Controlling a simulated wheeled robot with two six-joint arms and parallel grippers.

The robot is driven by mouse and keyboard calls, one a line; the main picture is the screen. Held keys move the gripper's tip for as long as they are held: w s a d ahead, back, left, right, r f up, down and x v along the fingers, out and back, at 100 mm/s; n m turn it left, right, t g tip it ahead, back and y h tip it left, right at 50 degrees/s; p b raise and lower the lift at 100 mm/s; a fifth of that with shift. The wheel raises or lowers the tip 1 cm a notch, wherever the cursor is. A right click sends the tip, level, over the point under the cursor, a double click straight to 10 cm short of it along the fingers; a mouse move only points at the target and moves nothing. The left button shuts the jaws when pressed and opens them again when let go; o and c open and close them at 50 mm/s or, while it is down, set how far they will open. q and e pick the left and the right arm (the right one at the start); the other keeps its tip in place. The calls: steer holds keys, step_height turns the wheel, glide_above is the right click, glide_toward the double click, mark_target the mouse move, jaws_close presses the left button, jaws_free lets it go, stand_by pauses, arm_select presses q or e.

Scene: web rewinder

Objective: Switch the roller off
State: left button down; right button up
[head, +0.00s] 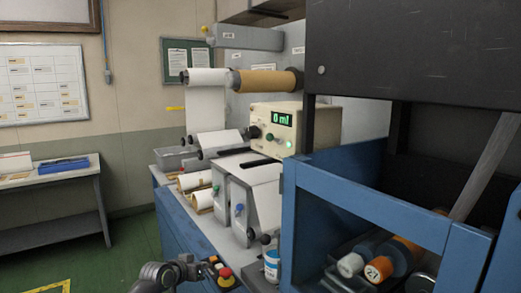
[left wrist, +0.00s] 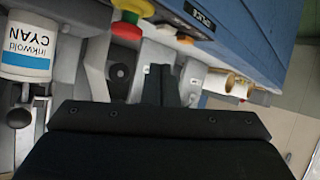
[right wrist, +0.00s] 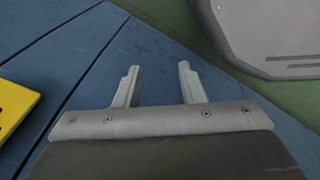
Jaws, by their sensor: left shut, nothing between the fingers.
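A cream control box (head: 270,123) stands on the machine in the head view. Its green display (head: 282,118) shows a 0, and a small lamp below it glows green. Dark knobs sit on its front. A white roll (head: 205,77) and a brown roll (head: 265,80) are mounted above. A red button on a yellow base (head: 226,278) is low at the machine's front; a red-and-yellow button also shows in the left wrist view (left wrist: 126,30). My left gripper (left wrist: 168,70) is shut and empty near it, apart from it. My right gripper (right wrist: 157,75) is open and empty over a blue surface.
An ink tin (head: 272,266) stands beside the rollers. A side table (head: 50,185) with a blue tray stands at the left wall. Green floor is free at lower left.

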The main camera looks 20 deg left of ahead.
arm_select(q)
steer(key=w+d+r+m+t+h+p, duration=0.1)
steer(key=d+r+h, duration=0.1)
steer(key=r, duration=1)
steer(key=w+d+r+m+t+h, duration=0.1)
steer(key=d+r+m, duration=0.15)
steer(key=r, duration=0.85)
steer(key=s+d+r+m+h, duration=0.2)
steer(key=s+d+r, duration=0.1)
steer(key=r, duration=0.6)
steer(key=s+d+r+m+h+p, duration=0.1)
steer(key=s+d+r+m, duration=0.1)
steer(key=s+r, duration=0.3)
steer(key=s+d+r+m+h, duration=0.2)
steer(key=s+d+r, duration=0.2)
steer(key=r, duration=0.9)
steer(key=shift+s+d+h, duration=0.25)
steer(key=shift+d+h, duration=0.05)
steer(key=shift+d, duration=0.25)
steer(key=shift+w+d+p, duration=0.1)
steer(key=shift+p, duration=0.2)
steer(key=w+d+f+p, duration=0.5)
steer(key=w, duration=0.3)
steer(key=shift+w+d+p, duration=0.2)
steer(key=shift+w+p, duration=0.2)
